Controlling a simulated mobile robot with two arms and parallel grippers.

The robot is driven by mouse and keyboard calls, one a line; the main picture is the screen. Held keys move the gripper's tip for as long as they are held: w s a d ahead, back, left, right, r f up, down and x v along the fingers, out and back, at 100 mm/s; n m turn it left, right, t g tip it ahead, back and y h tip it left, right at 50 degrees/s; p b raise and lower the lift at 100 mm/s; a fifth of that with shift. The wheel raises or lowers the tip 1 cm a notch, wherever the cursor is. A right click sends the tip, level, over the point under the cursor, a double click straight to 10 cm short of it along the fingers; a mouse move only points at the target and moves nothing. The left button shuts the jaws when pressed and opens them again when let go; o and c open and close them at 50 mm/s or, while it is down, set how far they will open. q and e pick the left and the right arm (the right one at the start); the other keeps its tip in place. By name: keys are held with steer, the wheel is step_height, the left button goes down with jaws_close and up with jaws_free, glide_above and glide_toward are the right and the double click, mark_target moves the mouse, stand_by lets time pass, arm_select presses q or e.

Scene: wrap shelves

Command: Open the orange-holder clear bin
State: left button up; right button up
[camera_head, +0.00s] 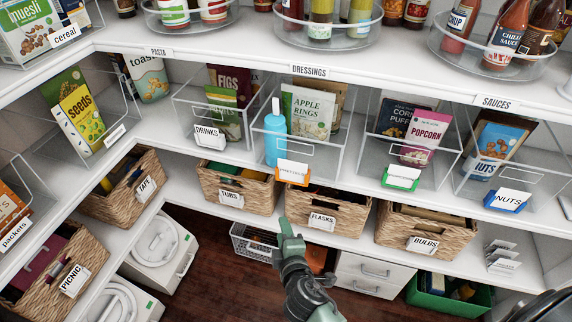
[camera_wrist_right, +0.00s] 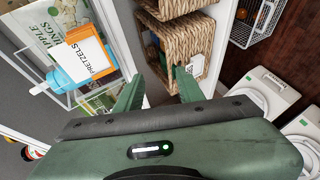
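The clear bin (camera_head: 320,160) with the orange label holder (camera_head: 293,173) stands on the middle shelf, below the DRESSINGS label. It holds a blue bottle (camera_head: 275,140) and an APPLE RINGS pouch (camera_head: 306,110). In the right wrist view the orange holder (camera_wrist_right: 92,58) reads PRETZELS and shows at the upper left. My right gripper (camera_head: 290,236) is below and in front of the bin, near the FLASKS basket, apart from the holder. In the right wrist view its two fingers (camera_wrist_right: 158,92) are spread with nothing held between them. My left gripper is not in view.
Clear bins with a green holder (camera_head: 401,178) and a blue holder (camera_head: 507,200) stand to the right. A DRINKS bin (camera_head: 208,138) is on the left. Wicker baskets for TUBS (camera_head: 238,190), FLASKS (camera_head: 325,210) and BULBS (camera_head: 425,234) sit on the shelf below.

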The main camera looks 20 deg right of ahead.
step_height(320, 180, up, 18)
steer(key=w+d+t+h, duration=0.1)
steer(key=d+t+h, duration=0.1)
steer(key=t+h, duration=0.15)
steer(key=p+x, duration=0.1)
steer(key=x, duration=0.6)
steer(key=shift+w+a+n+y, duration=0.2)
steer(key=shift+w+n+y, duration=0.1)
steer(key=shift+w+y, duration=0.15)
steer(key=shift+r+t, duration=0.15)
steer(key=shift+t, duration=0.1)
jaws_close()
steer(key=c, duration=0.8)
jaws_free()
steer(key=o, duration=0.8)
